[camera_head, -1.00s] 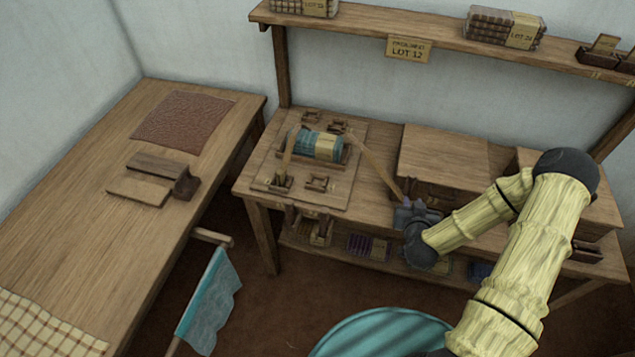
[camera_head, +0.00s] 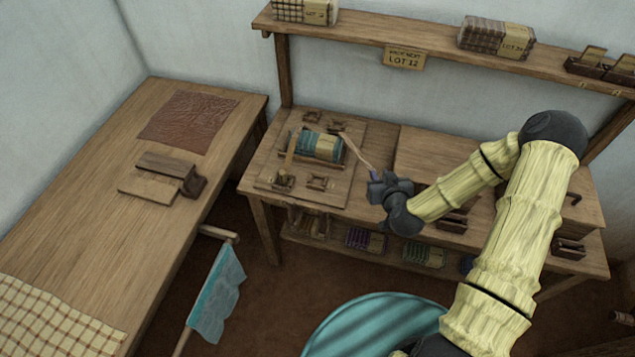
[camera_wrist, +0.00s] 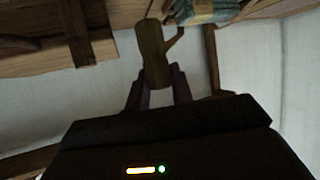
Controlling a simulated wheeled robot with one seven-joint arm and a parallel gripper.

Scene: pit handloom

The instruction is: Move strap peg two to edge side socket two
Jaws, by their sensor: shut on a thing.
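My gripper (camera_head: 374,181) is shut on the end of a pale strap (camera_head: 357,150), to the right of the wooden board (camera_head: 345,190). In the wrist view the two fingers (camera_wrist: 158,88) grip a brown wooden piece (camera_wrist: 152,50), which I take to be strap peg two. The strap runs up and left toward the blue-and-cream roll (camera_head: 318,146). The front right socket (camera_head: 318,183) looks empty. Two more sockets stand at the back, one being this back left socket (camera_head: 312,117). No socket label is readable.
A raised wooden box (camera_head: 430,150) stands right of the board. The shelf (camera_head: 350,38) above holds stacked cloth. The left table (camera_head: 90,220) and a teal round thing (camera_head: 375,325) lie nearer. Air above the board's front right is clear.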

